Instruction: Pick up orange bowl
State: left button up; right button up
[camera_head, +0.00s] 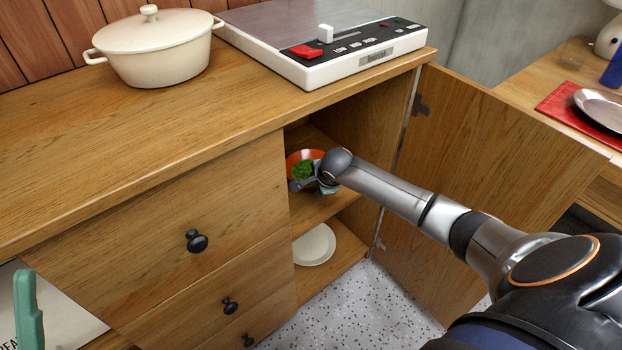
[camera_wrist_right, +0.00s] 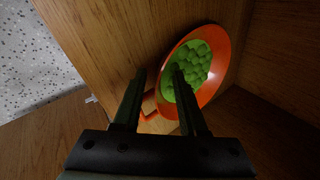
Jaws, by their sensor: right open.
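The orange bowl (camera_head: 296,157) sits on the upper shelf inside the open cabinet, with green lumpy contents (camera_head: 302,170) in it. My right arm and gripper partly hide it in the head view. In the right wrist view the bowl (camera_wrist_right: 229,52) shows its orange rim around the green contents (camera_wrist_right: 190,66). An orange loop like a handle (camera_wrist_right: 149,104) sticks out on its near side. My right gripper (camera_wrist_right: 157,73) is open, with one finger over the bowl's near side and the other beyond its rim; contact cannot be told. It also shows in the head view (camera_head: 312,185).
A white plate (camera_head: 315,246) lies on the lower shelf. The cabinet door (camera_head: 470,160) stands open to the right of the opening. A lidded cream pot (camera_head: 155,50) and a white appliance (camera_head: 330,45) stand on the countertop (camera_head: 110,130). Drawers (camera_head: 170,220) bound the opening's left.

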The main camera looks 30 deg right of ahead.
jog(key=shift+c, duration=0.2)
grip_shut()
jog(key=shift+f, duration=0.1)
dwell(1.1)
